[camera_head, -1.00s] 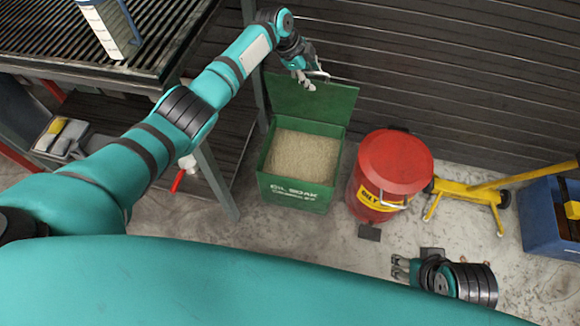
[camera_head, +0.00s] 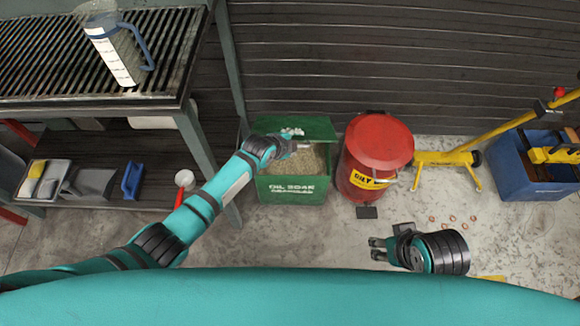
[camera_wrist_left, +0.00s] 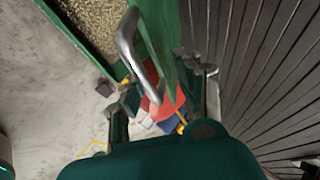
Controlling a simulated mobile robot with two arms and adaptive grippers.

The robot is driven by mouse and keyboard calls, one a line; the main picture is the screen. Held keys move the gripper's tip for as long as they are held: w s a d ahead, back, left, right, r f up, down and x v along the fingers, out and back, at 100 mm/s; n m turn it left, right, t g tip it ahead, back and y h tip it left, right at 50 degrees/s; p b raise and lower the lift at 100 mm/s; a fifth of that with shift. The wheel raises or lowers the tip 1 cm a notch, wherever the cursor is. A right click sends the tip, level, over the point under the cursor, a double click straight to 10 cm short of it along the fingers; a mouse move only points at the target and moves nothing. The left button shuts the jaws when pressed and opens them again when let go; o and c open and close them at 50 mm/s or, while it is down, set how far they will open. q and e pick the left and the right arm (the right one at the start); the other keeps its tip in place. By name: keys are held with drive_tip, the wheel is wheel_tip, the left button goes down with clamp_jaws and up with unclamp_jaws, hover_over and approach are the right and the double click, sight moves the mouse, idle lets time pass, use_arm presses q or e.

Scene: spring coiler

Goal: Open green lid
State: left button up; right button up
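The green lid (camera_head: 318,127) of the green box (camera_head: 275,190) stands raised at the box's back edge. Pale granules (camera_head: 312,163) show inside. In the left wrist view the lid (camera_wrist_left: 160,28) is seen edge-on with its grey metal handle (camera_wrist_left: 138,55). My left gripper (camera_head: 296,140) is in front of the lid in the head view. In the left wrist view its fingers (camera_wrist_left: 165,98) are spread, with the handle between or just above them; contact cannot be told. My right gripper (camera_head: 376,249) is open and empty above the floor, right of the box.
A red oily-waste can (camera_head: 378,142) stands close to the box's right. A yellow jack (camera_head: 445,158) and a blue bin (camera_head: 540,180) are farther right. A slatted workbench (camera_head: 100,104) is at the left. A slatted wall is behind.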

use_arm(q)
drive_tip(key=s+f+m+t+b, duration=0.1)
drive_tip(key=s+f+t+b, duration=0.2)
drive_tip(key=f+b, duration=0.5)
drive_tip(key=shift+s+f+h, duration=0.2)
drive_tip(key=shift+s+h, duration=0.1)
drive_tip(key=shift+s, duration=0.4)
drive_tip(key=shift+a+r, duration=0.1)
drive_tip(key=f+p+v, duration=0.1)
drive_tip(key=p+v, duration=1.6)
drive_tip(key=v, duration=0.3)
drive_tip(key=shift+s, duration=0.35)
idle(0.4)
